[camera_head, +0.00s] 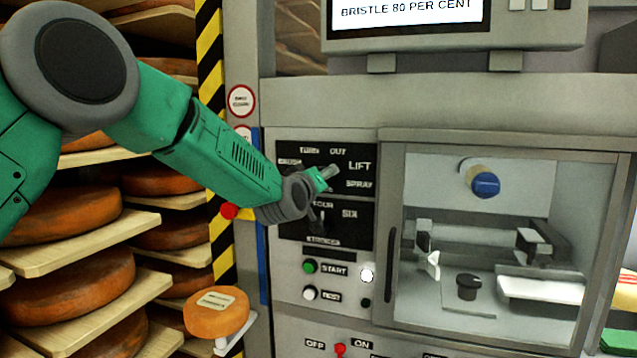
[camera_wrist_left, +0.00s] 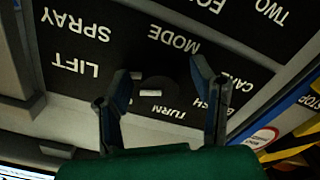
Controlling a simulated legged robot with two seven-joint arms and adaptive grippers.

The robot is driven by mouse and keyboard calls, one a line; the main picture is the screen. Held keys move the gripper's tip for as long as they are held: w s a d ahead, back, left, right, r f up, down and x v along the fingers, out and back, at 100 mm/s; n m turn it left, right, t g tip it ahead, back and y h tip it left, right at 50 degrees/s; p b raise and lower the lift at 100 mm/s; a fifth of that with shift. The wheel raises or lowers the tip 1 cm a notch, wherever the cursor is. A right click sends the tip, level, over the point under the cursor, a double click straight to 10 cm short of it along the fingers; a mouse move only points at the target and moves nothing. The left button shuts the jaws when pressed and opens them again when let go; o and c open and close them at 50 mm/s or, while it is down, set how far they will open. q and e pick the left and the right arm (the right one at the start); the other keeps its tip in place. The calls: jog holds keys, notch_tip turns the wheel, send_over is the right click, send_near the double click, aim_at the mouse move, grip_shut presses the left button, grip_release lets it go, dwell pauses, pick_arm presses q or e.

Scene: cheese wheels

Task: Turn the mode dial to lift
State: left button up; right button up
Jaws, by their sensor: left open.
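The mode panel (camera_head: 289,152) is black with white words, among them LIFT (camera_head: 359,166) and SPRAY. My left gripper (camera_head: 324,177) is in front of this panel and hides the mode dial in the head view. In the left wrist view the dark mode dial (camera_wrist_left: 160,86) shows between the open fingers of my left gripper (camera_wrist_left: 160,72), one finger on each side. A small white mark is on the dial; I cannot tell which word it points to. LIFT (camera_wrist_left: 76,67) is left of the dial in that view. Whether the fingers touch the dial is unclear. My right gripper is not in view.
A strokes panel (camera_head: 345,238) with another knob is just below. START (camera_head: 310,266) and other buttons are lower down. A glazed chamber (camera_head: 480,250) stands right. Shelves of cheese wheels (camera_head: 75,287) and a striped post are left. A screen (camera_head: 408,12) reads BRISTLE 80 PER CENT.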

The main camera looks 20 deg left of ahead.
pick_arm(q)
jog(key=s, duration=1.1)
jog(key=shift+s+a+f, duration=0.15)
jog(key=shift+s+a, duration=0.1)
jog(key=shift+s, duration=0.1)
